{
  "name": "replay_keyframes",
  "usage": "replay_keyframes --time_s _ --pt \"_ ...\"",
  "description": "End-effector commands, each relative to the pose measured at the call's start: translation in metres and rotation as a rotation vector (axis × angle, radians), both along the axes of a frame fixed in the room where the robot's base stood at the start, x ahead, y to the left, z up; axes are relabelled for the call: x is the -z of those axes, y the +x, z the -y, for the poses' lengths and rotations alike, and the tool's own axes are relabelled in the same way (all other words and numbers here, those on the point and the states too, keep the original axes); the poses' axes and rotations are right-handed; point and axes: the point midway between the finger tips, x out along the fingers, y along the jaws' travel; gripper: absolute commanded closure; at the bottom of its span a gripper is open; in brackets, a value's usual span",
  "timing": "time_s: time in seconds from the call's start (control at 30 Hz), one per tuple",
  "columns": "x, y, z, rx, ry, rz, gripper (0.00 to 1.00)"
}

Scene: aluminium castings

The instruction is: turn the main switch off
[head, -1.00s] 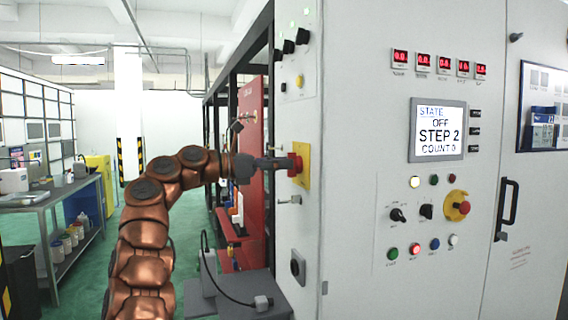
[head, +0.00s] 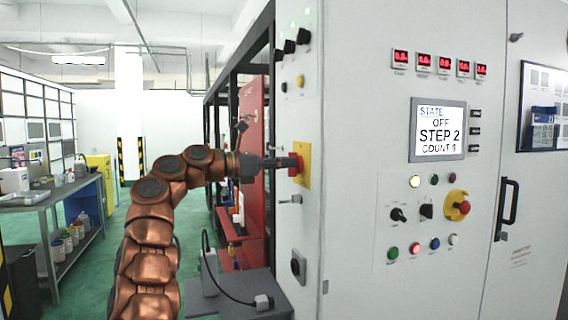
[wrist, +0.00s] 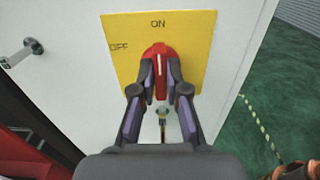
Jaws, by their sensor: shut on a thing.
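The main switch is a red rotary handle (wrist: 158,58) on a yellow plate (wrist: 190,30) marked ON at the top and OFF at the left. In the wrist view the white line on the handle points up toward ON. In the head view the red handle (head: 297,164) and yellow plate (head: 305,165) are on the narrow left side of the cabinet. My gripper (wrist: 160,82) is shut on the red handle, one finger on each side of it. In the head view my gripper (head: 284,163) reaches the handle from the left.
The cabinet front carries a display (head: 437,130) reading STATE OFF, STEP 2, and a red knob on a yellow disc (head: 459,206). A metal lever (head: 290,199) sticks out below the switch. A grey box (head: 240,298) stands low beside the cabinet.

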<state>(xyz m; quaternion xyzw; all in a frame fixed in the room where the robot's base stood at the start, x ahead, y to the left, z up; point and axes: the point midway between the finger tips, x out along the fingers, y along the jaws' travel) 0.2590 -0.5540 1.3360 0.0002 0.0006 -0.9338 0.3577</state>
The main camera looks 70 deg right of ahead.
Motion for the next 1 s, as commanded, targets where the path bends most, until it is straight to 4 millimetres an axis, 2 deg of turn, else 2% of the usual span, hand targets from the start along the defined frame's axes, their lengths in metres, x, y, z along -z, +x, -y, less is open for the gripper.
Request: replay_keyframes --time_s 0.37,1.0 --pt "-0.0018 0.0009 -0.0014 -0.006 0.074 -0.066 1.0" --pt "-0.0036 0.0051 0.0006 -0.009 0.492 -0.45 1.0"
